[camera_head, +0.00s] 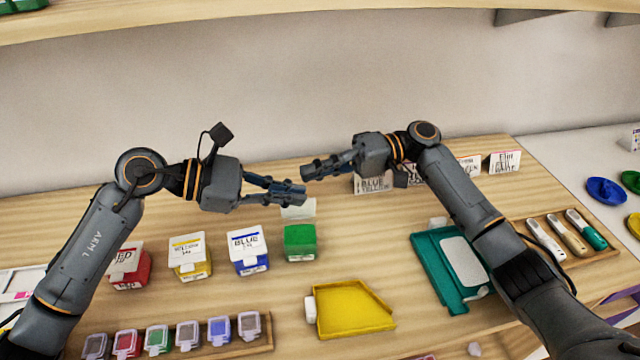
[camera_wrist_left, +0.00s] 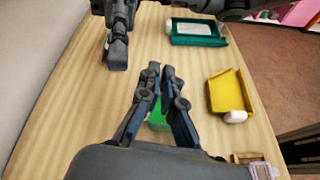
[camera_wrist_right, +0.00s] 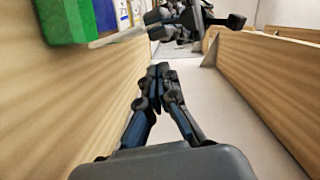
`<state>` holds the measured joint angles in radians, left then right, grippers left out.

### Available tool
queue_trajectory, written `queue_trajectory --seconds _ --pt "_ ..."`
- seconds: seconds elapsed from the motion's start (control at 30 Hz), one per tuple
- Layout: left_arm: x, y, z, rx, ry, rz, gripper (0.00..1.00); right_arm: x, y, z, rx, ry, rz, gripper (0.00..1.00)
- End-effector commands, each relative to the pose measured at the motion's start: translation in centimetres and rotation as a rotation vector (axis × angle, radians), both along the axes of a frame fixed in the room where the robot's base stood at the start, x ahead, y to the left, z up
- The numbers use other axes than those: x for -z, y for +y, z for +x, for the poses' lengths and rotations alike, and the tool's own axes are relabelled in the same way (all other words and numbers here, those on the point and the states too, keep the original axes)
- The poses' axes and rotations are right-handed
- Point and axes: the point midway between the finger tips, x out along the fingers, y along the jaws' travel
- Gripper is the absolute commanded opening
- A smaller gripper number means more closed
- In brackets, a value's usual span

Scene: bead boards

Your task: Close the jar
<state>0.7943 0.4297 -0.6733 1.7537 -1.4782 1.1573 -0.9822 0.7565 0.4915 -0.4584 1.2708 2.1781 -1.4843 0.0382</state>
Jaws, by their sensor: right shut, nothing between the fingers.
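The green jar (camera_head: 300,242) stands on the table, its green top showing and a pale lid flap (camera_head: 298,210) raised at its back edge. In the right wrist view the green jar (camera_wrist_right: 68,20) is at the upper left, with the pale lid (camera_wrist_right: 112,38) sticking out beside it. My left gripper (camera_head: 304,194) is slightly open and empty, above and behind the jar. In the left wrist view the jar (camera_wrist_left: 158,117) shows beyond its fingers. My right gripper (camera_head: 306,172) is shut and empty, close to the left gripper's tips.
Red (camera_head: 130,272), yellow (camera_head: 192,262) and blue (camera_head: 249,255) jars with white labelled tops stand left of the green one. A yellow tray (camera_head: 352,310), a teal tray (camera_head: 437,270) and a rack of small pots (camera_head: 262,345) lie nearer. Label cards (camera_head: 373,184) stand behind.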

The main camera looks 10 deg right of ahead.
Motion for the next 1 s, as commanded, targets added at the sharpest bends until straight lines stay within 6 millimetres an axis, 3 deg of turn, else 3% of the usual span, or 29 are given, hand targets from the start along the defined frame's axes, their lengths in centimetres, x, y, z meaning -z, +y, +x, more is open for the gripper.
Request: queue_trajectory --seconds 0.3,0.73,1.0 --pt "0.0 0.0 0.0 -0.001 0.000 0.001 0.00 0.8 -0.1 -3.0 0.004 0.001 -0.003 0.00" --pt "0.0 0.0 0.0 -0.001 0.000 0.001 0.00 0.9 0.0 -3.3 0.005 -0.002 -0.003 0.00" --pt "0.0 0.1 0.1 -0.004 -0.002 0.000 0.00 1.1 0.1 -4.5 0.001 -0.058 -0.010 0.00"
